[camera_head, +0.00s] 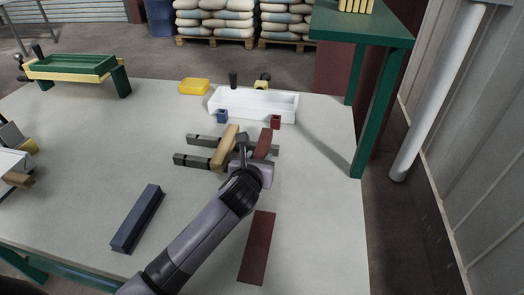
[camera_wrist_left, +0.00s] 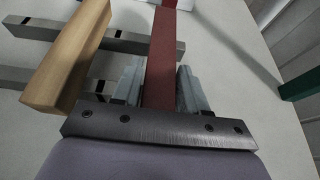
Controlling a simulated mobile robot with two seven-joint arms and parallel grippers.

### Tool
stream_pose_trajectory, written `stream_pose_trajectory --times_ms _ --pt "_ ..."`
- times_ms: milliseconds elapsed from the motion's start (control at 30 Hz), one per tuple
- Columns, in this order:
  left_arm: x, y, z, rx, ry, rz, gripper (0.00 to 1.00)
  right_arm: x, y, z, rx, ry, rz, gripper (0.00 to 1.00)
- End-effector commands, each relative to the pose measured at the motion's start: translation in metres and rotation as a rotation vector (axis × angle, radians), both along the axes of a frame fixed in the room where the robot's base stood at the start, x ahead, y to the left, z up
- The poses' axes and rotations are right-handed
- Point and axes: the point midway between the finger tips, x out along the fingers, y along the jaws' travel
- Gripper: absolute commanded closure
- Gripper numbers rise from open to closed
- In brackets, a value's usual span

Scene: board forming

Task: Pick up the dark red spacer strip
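The dark red spacer strip (camera_head: 264,143) is a narrow bar beside the wooden block on the work table. In the left wrist view the strip (camera_wrist_left: 162,55) runs lengthwise between the fingers of my left gripper (camera_wrist_left: 160,90). Both fingers sit close against its sides with no clear gap, so the gripper looks shut on it. In the head view my left gripper (camera_head: 247,163) covers the strip's near end. I cannot tell whether the strip is lifted. My right gripper is not in view.
A wooden block (camera_head: 224,147) lies across two grey bars (camera_head: 192,160), just left of the strip. A white tray (camera_head: 253,112), blue block (camera_head: 222,116) and red block (camera_head: 275,122) are behind. A dark blue bar (camera_head: 137,220) and flat dark red rectangle (camera_head: 257,248) lie nearer.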

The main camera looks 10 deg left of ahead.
Motion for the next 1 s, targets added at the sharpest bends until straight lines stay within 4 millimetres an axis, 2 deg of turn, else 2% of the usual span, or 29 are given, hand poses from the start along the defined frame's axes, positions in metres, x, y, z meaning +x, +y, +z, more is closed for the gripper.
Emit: stream_pose_trajectory --times_ms 33,100,400,567,767,1000 --pt "0.0 0.0 0.0 0.0 0.0 0.0 0.75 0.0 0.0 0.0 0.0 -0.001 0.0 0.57" --pt "0.0 0.0 0.0 0.0 0.0 0.0 0.94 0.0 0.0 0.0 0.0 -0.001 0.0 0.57" --pt "0.0 0.0 0.001 0.0 -0.001 0.0 0.94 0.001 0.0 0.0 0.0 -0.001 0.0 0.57" --pt "0.0 0.0 0.011 -0.001 -0.004 0.0 0.94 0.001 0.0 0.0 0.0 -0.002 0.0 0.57" --pt "0.001 0.0 0.044 0.0 -0.008 0.0 0.94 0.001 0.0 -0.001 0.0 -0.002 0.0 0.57" --pt "0.001 0.0 0.113 0.0 -0.011 -0.001 0.94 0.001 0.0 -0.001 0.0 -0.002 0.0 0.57"
